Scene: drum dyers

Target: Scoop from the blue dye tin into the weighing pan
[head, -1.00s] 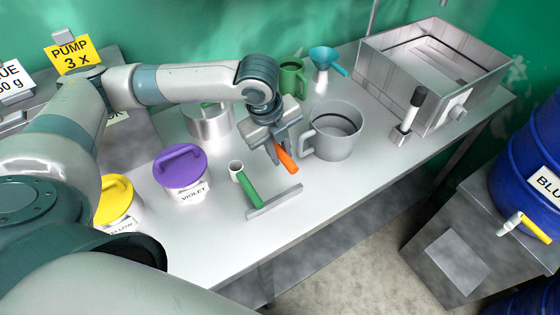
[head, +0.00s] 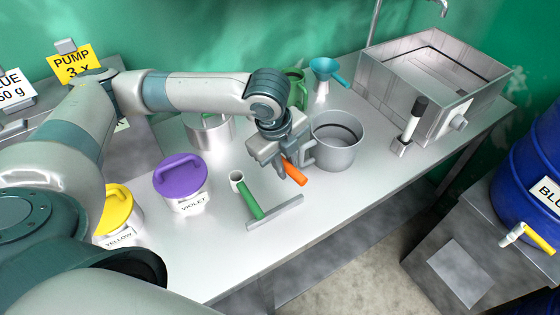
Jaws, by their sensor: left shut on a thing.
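My left gripper (head: 288,163) is shut on an orange handle (head: 295,173), above the steel table beside a large grey jug. The far end of the orange-handled tool is hidden. I cannot make out a blue dye tin or the weighing pan; my left arm covers part of the table's left side. My right gripper is not in view.
The grey jug (head: 338,155) stands right of the gripper. A violet tin (head: 181,180), a yellow tin (head: 118,212) and a steel pot (head: 209,132) stand left. A green mug (head: 297,90), teal funnel (head: 325,68) and sink (head: 385,75) are behind. The front middle is clear.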

